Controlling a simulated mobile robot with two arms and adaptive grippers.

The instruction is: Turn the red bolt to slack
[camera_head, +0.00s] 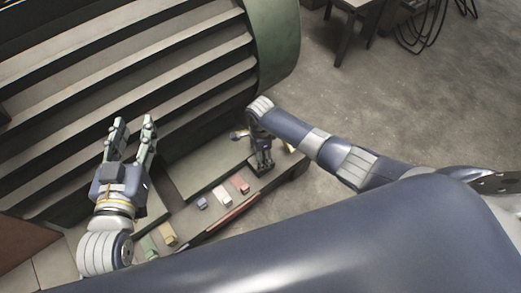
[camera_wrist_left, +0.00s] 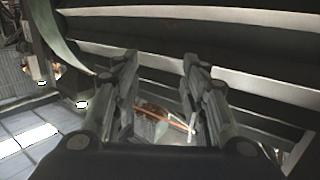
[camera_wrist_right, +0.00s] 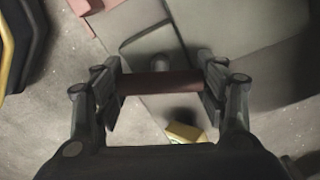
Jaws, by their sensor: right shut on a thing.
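The red bolt shows in the right wrist view as a dark red horizontal bar (camera_wrist_right: 160,82) spanning the two fingers. My right gripper (camera_wrist_right: 161,72) is shut on it, one finger at each end. In the head view my right gripper (camera_head: 262,160) points down over the panel's right end, and the bolt cannot be made out there. My left gripper (camera_head: 134,124) is open and empty, raised in front of the slatted structure. Its two fingers stand apart in the left wrist view (camera_wrist_left: 160,62).
Blue (camera_head: 202,203), white (camera_head: 222,196), red (camera_head: 240,184), yellow (camera_head: 168,235) and green (camera_head: 148,246) blocks sit along the panel below the dark slats (camera_head: 150,85). A red strip (camera_head: 232,214) runs along its edge. Open floor (camera_head: 400,110) lies to the right.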

